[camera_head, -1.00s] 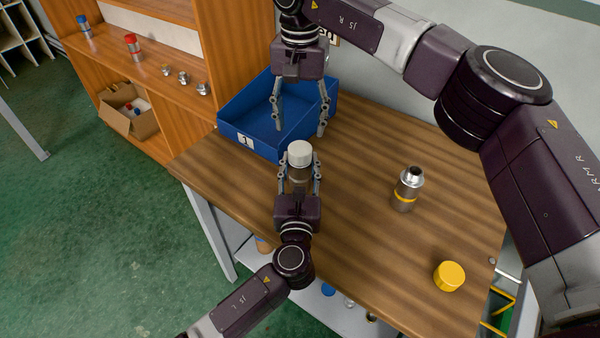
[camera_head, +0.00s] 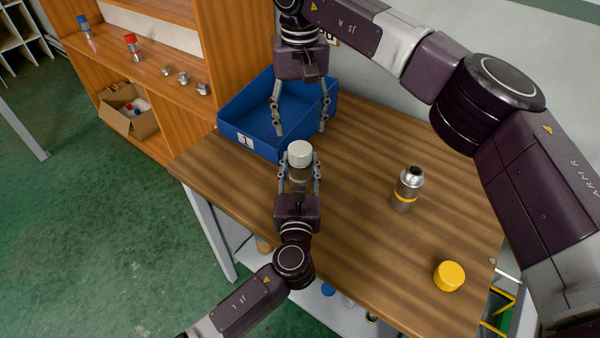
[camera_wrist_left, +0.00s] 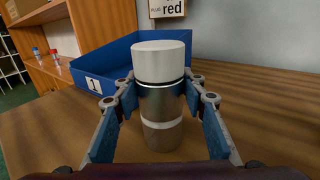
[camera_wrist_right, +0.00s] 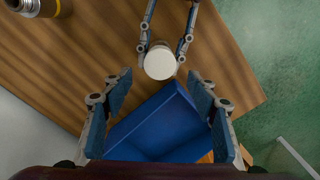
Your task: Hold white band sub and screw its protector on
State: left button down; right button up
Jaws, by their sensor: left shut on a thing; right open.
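The white band sub (camera_wrist_left: 162,115) is a metal cylinder with a white band, upright in the left wrist view. The white protector (camera_wrist_left: 161,57) sits on its top end; it also shows in the head view (camera_head: 300,153) and the right wrist view (camera_wrist_right: 160,63). I cannot tell how tightly it is seated. My left gripper (camera_head: 299,180) is shut on the sub from the near side. My right gripper (camera_head: 301,118) is open and empty, beyond and above the protector, with the blue bin behind it.
A blue bin (camera_head: 249,144) labelled 1 stands at the table's back left. A yellow-banded sub (camera_head: 407,190) stands upright on the table (camera_head: 350,240), and a yellow protector (camera_head: 449,276) lies near the right edge. The table between them is clear.

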aim_at(300, 147)
jog(key=shift+f, duration=4)
jog(key=shift+c, duration=0.2)
